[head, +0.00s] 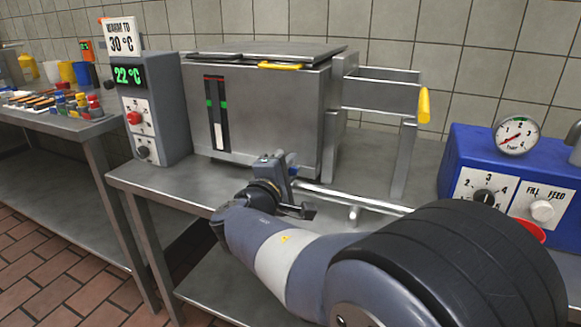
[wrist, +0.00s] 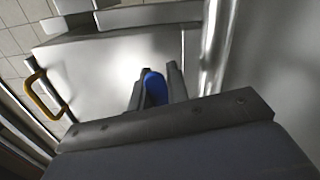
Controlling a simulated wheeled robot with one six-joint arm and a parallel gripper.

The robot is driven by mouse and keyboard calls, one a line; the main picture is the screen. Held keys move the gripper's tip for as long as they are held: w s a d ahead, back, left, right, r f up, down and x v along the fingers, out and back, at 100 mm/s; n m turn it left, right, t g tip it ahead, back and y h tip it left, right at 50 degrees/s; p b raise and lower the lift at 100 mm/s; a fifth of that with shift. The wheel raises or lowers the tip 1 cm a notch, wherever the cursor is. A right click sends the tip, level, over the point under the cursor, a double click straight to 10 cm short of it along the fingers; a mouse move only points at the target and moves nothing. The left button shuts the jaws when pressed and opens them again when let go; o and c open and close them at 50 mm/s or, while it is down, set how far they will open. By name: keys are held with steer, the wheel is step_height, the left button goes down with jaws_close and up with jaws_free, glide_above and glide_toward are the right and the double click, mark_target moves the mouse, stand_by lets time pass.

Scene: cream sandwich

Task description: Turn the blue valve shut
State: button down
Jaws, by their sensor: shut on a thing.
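The blue valve handle (wrist: 154,88) sits between the two fingers of my gripper (wrist: 154,92) in the wrist view, and the fingers are shut on it. In the head view my gripper (head: 277,165) is at the front of the steel tank (head: 260,105), at the near end of a metal pipe (head: 350,198). Only a small blue bit of the valve shows there beside the fingers. The valve's body and the way its handle points are mostly hidden by my gripper.
A grey control box (head: 155,105) reading 22 °C stands left of the tank. A sign (head: 122,37) reads "warm to 30 °C". A blue machine (head: 470,150) with a gauge and knobs stands at right. A yellow handle (head: 423,105) juts out beside the tank. Bare steel counter (head: 165,180) shows at left front.

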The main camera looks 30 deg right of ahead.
steer(key=shift+r, duration=0.15)
steer(key=shift+w+a+r+n+p, duration=0.55)
steer(key=shift+w+r+n+p, duration=0.15)
steer(key=shift+n+p, duration=1.9)
steer(key=shift+w+a+r+n+p, duration=0.6)
steer(key=shift+w+r+n+p, duration=0.15)
steer(key=shift+n+p, duration=1.9)
steer(key=shift+w+a+r+n+p, duration=0.55)
steer(key=shift+w+r+n+p, duration=0.15)
steer(key=shift+n+p, duration=1.9)
steer(key=shift+f, duration=0.1)
steer(key=c, duration=1.4)
jaws_free()
steer(key=shift+o, duration=0.2)
steer(key=p+v, duration=0.1)
steer(key=v, duration=0.9)
steer(key=shift+s+a, duration=0.25)
steer(key=shift+a, duration=0.1)
